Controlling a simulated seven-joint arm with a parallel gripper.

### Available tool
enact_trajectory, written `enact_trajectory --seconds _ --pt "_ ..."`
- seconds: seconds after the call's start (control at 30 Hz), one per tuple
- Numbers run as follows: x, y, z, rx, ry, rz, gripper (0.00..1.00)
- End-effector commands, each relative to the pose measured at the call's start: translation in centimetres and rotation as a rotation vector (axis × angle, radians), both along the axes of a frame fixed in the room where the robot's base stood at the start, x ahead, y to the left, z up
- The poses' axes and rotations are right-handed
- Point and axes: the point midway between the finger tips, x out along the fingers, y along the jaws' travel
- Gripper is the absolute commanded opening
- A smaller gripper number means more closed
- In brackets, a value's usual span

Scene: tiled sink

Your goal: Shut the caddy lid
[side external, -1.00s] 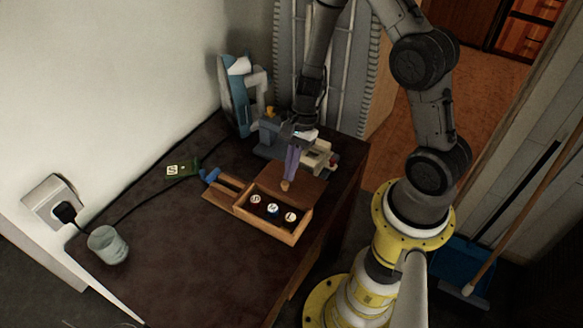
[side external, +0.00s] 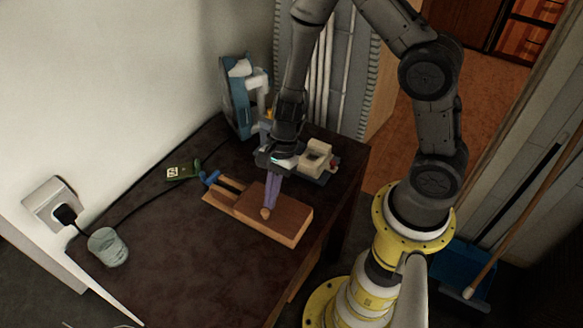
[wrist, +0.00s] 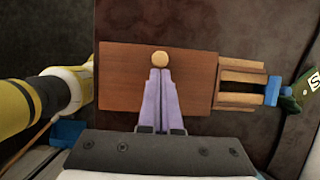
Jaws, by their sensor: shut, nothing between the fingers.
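The wooden caddy (side external: 236,208) stands on the dark table, and its brown lid (side external: 290,218) lies flat over the box part, hiding what is inside. A round light wooden knob (side external: 265,213) sits at the lid's edge; it also shows in the wrist view (wrist: 160,59). My gripper (side external: 268,205) is shut and empty, its purple fingers pointing down at the lid right by the knob. In the wrist view the fingertips (wrist: 159,72) meet just below the knob; I cannot tell whether they touch it. The slotted end (wrist: 241,85) of the caddy stays uncovered.
A blue item (side external: 210,178) is at the caddy's slotted end, near a green tag (side external: 183,171) with a white label. A blue-white machine (side external: 240,100) and a grey device (side external: 316,158) stand behind. The front table is clear.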

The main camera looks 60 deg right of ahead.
Motion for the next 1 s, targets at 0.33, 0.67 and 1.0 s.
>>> enact_trajectory --seconds 0.33,0.67,1.0 --pt "0.0 -4.2 0.0 0.002 0.001 -0.007 0.00" --pt "0.2 -6.5 6.1 0.000 -0.007 -0.002 0.00" --pt "0.1 -7.5 9.4 -0.002 -0.007 0.007 0.00"
